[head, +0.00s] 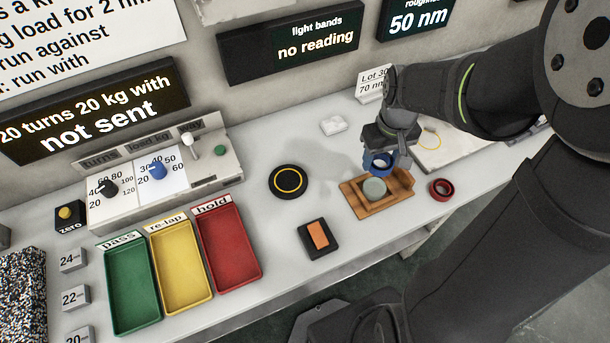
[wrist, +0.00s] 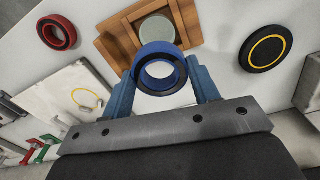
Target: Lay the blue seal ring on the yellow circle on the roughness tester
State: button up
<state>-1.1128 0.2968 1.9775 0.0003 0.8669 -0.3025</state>
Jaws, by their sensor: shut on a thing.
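My gripper (head: 380,153) is shut on the blue seal ring (head: 379,163), holding it in the air near the wooden holder. In the wrist view the ring (wrist: 159,48) sits between the two blue fingers of my gripper (wrist: 162,72), its hole facing the camera. A pale slab (head: 459,151) at the right bears a thin yellow circle (head: 430,138); it stands below the roughness sign and is partly hidden by my arm. In the wrist view the slab (wrist: 58,112) and its yellow circle (wrist: 86,98) lie at the left, apart from the ring.
The wooden holder (head: 362,205) bears a grey-green disc (head: 374,189). A red ring (head: 441,188) lies right of it. A black disc with its own yellow circle (head: 289,181) lies left. Three trays (head: 180,265) and a control box stand further left. Bare tabletop separates them.

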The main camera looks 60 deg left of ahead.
send_over(330, 176)
notch_tip(330, 176, down, 7)
jog(key=shift+d+r, duration=0.1)
jog(key=shift+f, duration=2)
jog(key=shift+f, duration=0.15)
jog(key=o, duration=1)
notch_tip(330, 176, up, 11)
jog(key=shift+r, duration=0.2)
jog(key=shift+o, duration=0.5)
jog(key=shift+r, duration=0.5)
